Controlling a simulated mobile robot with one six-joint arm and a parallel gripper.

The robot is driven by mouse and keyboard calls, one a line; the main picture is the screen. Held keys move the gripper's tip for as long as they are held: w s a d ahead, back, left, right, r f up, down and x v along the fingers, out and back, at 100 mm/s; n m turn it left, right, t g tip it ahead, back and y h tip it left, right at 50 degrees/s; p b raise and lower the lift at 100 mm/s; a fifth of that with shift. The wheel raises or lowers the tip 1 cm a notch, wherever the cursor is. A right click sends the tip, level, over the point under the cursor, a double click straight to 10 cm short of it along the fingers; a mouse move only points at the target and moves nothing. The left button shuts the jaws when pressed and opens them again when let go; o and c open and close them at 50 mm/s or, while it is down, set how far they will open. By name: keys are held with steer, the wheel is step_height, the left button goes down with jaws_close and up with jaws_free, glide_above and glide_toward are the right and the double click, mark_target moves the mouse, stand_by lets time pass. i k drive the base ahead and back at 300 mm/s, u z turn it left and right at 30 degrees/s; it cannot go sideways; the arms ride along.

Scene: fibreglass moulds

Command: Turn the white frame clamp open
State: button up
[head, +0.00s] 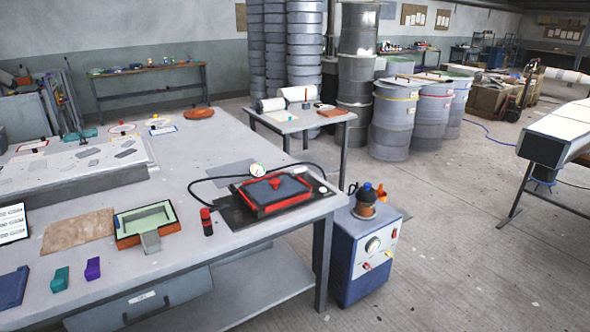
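A red frame (284,207) around a dark panel lies on a black mat (235,214) at the right end of the big workbench. A small white part (299,170) sits at its far right corner. Another small white piece (322,189) lies beside its right edge. Either could be the white frame clamp; they are too small to tell, and so is how it is turned. My gripper is not in view.
A round gauge (257,169) and a black hose stand behind the frame. A blue pump cabinet (362,255) stands beside the workbench (200,270). Grey floor is open at the lower right.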

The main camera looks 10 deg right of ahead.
mark_target(300, 171)
steer(key=i, duration=0.85)
steer(key=u, duration=4.05)
steer(key=i, duration=0.1)
steer(key=z, duration=2.55)
steer(key=k, duration=0.35)
steer(key=z, duration=0.05)
